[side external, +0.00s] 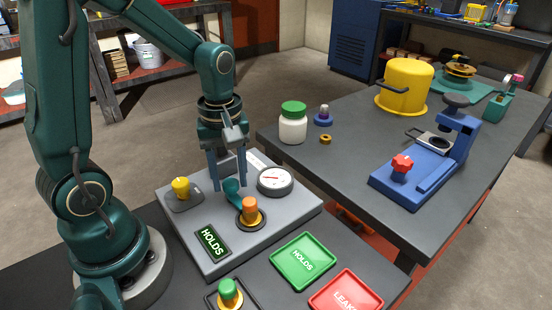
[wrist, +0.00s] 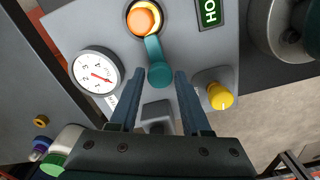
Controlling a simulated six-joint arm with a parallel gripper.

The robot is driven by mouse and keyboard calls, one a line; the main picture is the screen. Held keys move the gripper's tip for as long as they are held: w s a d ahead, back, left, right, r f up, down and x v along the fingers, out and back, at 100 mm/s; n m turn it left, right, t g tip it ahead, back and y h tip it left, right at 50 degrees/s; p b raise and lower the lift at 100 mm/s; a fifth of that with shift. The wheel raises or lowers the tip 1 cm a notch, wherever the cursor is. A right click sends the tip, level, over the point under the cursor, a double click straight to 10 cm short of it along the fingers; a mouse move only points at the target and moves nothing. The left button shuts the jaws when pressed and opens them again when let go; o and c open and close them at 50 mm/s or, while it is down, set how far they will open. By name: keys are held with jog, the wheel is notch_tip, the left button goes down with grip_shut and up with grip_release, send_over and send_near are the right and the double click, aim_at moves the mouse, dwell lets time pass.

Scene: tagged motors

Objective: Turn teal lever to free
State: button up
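The teal lever (side external: 231,187) runs from the ring around an orange-capped fitting (side external: 250,204) on a grey panel (side external: 200,213). In the wrist view the lever (wrist: 154,50) ends in a round teal knob, and the orange cap (wrist: 144,19) is at its other end. My gripper (side external: 229,182) points down over the panel at the lever. In the wrist view its two fingers (wrist: 159,72) are apart, one on each side of the knob, with narrow gaps visible. Whether either finger touches the lever is unclear. The gripper is open.
On the panel are a gauge (side external: 275,180), a yellow knob (side external: 181,186) and a display reading HOLDS (side external: 212,242). A green HOLDS tray (side external: 290,273) and a red LEAKS tray (side external: 335,300) lie in front. A green-lidded jar (side external: 293,128) and a blue press (side external: 425,165) stand on the right bench.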

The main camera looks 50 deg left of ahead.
grip_shut()
jog(key=shift+m, duration=0.4)
jog(key=m, duration=0.3)
jog(key=shift+m, duration=0.3)
jog(key=m, duration=0.4)
jog(key=shift+m, duration=0.3)
jog(key=m, duration=0.4)
jog(key=shift+m, duration=2.5)
